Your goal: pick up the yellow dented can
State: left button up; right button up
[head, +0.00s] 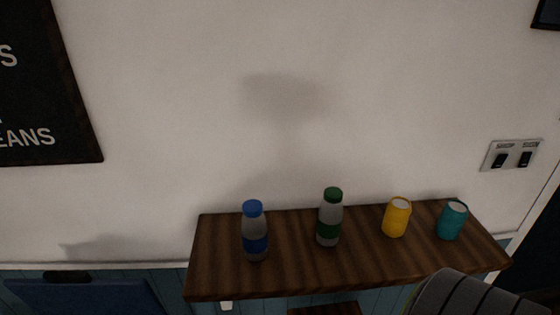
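The yellow can (397,217) stands on a dark wooden shelf (290,280), right of its middle, with a pale top. A dent cannot be made out clearly at this size. A teal can (452,221) stands just to its right, apart from it. Neither gripper shows in the head view.
A bottle with a green cap (329,217) stands left of the yellow can. A bottle with a blue cap (255,231) stands further left. The wall (180,130) is close behind the shelf. A dark ribbed rounded thing (470,295) covers the shelf's front right corner area.

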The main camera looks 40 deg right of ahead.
aim_at(398, 210)
jog(key=z, duration=2.2)
jog(key=i+l+u, duration=0.45)
jog(key=l, duration=0.2)
jog(key=i+l+u, duration=0.1)
jog(key=l+u, duration=0.15)
jog(key=i+l+u, duration=0.1)
jog(key=l+u, duration=0.15)
jog(key=l, duration=0.25)
